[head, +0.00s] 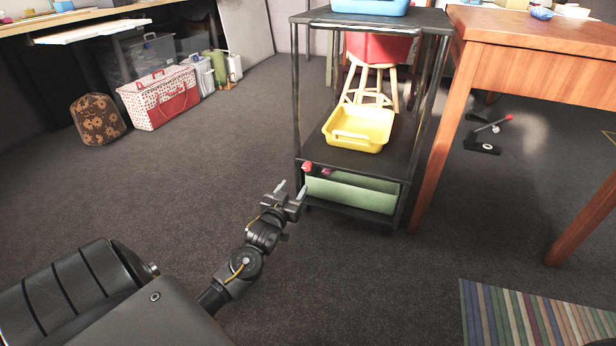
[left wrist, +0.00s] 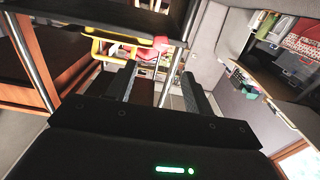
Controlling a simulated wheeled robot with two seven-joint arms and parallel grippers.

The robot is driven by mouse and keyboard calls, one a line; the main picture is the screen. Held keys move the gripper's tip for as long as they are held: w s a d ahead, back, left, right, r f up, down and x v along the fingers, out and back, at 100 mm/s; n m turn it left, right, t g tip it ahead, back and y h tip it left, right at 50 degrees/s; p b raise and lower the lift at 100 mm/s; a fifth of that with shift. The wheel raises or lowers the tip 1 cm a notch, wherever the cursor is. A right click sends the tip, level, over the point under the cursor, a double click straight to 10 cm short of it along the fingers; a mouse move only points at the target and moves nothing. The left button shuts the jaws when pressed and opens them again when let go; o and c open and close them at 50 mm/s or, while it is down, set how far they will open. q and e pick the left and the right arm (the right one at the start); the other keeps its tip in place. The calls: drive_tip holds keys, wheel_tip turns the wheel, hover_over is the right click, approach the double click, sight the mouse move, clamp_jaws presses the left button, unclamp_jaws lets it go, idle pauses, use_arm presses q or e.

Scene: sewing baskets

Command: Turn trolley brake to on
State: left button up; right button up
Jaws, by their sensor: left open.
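The black metal trolley (head: 377,158) stands in the upper middle of the head view. A small red knob (head: 307,167) shows at the near left corner of its middle shelf. A second, darker reddish piece (head: 326,171) is just right of it. My left gripper (head: 291,189) is open, just in front and to the left of the red knob, apparently apart from it. In the left wrist view a red part (left wrist: 148,53) lies ahead, between the lines of the open fingers (left wrist: 157,72). The lever setting is too small to tell. My right gripper is not in view.
The trolley holds a yellow tray (head: 358,128) and a green bin (head: 352,190). A wooden table (head: 521,60) stands close on its right. A separate red-tipped lever (head: 508,117) is on the floor beneath the table. Carpet (head: 215,170) left of the trolley is clear.

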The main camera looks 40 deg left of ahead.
sight(306, 168)
use_arm(q)
drive_tip(key=shift+f, duration=0.1)
drive_tip(key=b+x, duration=0.6)
drive_tip(key=x, duration=0.4)
drive_tip(key=shift+s+f, duration=0.1)
drive_tip(key=shift+f, duration=0.05)
drive_tip(key=shift+w+a+b, duration=0.2)
drive_tip(key=shift+w+b, duration=0.2)
